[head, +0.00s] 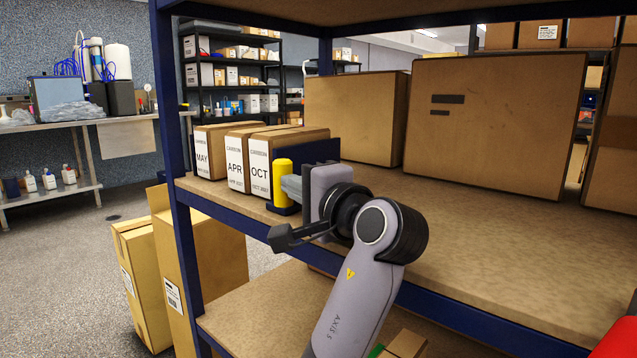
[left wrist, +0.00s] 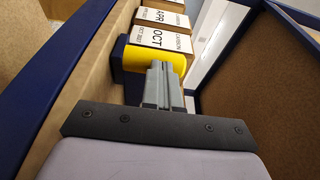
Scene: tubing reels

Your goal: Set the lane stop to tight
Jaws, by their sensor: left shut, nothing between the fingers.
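The lane stop is a dark blue plate (head: 315,152) with an upright yellow cylinder (head: 283,186) at the shelf's front edge. It stands at the right end of a row of cartons, by the OCT carton (head: 259,172). My left gripper (head: 290,187) is shut and empty, its fingertips at the right side of the yellow cylinder. In the left wrist view the closed grey fingers (left wrist: 161,72) reach the yellow cylinder (left wrist: 150,58), with the OCT carton (left wrist: 164,40) just beyond. I cannot tell whether they touch the cylinder. The gripper hides part of the blue plate. My right gripper is not in view.
The APR carton (head: 236,165) and MAY carton (head: 203,150) continue the row leftward. Large brown boxes (head: 490,120) stand at the shelf's back. The shelf board (head: 480,235) right of my gripper is clear. A blue upright (head: 178,120) stands at the left.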

